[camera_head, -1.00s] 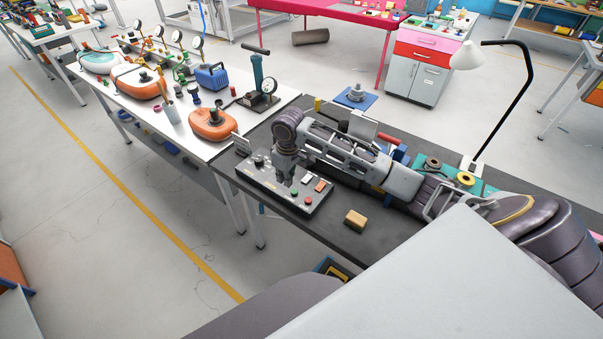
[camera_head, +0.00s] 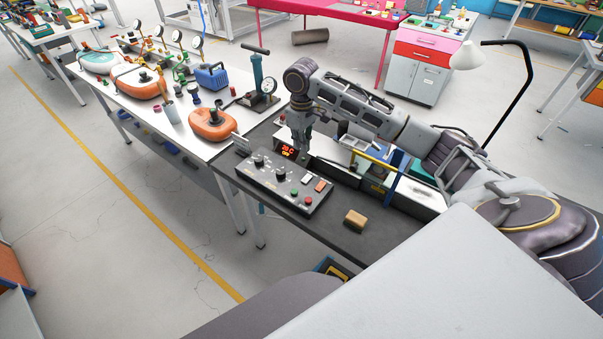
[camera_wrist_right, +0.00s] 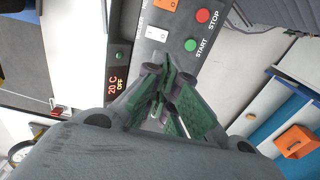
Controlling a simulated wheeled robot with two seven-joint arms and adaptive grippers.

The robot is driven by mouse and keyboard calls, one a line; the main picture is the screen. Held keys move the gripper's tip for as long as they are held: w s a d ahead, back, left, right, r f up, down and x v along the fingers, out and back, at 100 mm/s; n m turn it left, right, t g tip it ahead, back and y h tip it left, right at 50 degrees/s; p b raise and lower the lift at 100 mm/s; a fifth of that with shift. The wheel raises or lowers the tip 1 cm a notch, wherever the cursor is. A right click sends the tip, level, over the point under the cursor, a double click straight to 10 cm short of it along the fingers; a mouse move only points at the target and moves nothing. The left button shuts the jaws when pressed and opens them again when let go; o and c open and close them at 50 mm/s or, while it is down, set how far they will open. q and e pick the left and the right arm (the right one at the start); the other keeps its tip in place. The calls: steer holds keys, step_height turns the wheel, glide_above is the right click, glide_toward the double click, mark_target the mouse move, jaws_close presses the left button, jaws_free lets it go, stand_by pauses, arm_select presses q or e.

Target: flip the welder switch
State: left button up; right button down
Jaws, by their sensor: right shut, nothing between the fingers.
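A grey control panel (camera_head: 262,182) lies on the dark bench top. It has black knobs, a white rocker switch (camera_head: 307,178), an orange rocker switch (camera_head: 320,185), a green button and a red button. In the right wrist view the white rocker (camera_wrist_right: 157,33) and the START button (camera_wrist_right: 190,44) show just beyond the fingers. A dark unit behind the panel has a red display (camera_wrist_right: 117,86) reading 20 C OFF. My right gripper (camera_head: 303,152) is shut and empty, pointing down above the panel's back edge. Its fingertips (camera_wrist_right: 166,78) appear apart from the switches. My left gripper is out of view.
A yellow-brown block (camera_head: 355,219) lies right of the panel. A white machine with a blue upright (camera_head: 398,178) stands behind, under my right arm. A lamp (camera_head: 467,55) stands at back right.

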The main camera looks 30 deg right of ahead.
mark_target(301, 180)
steer(key=shift+f, duration=0.15)
step_height(301, 180, down, 14)
steer(key=shift+r+p, duration=0.15)
steer(key=shift+p, duration=0.45)
stand_by(0.6)
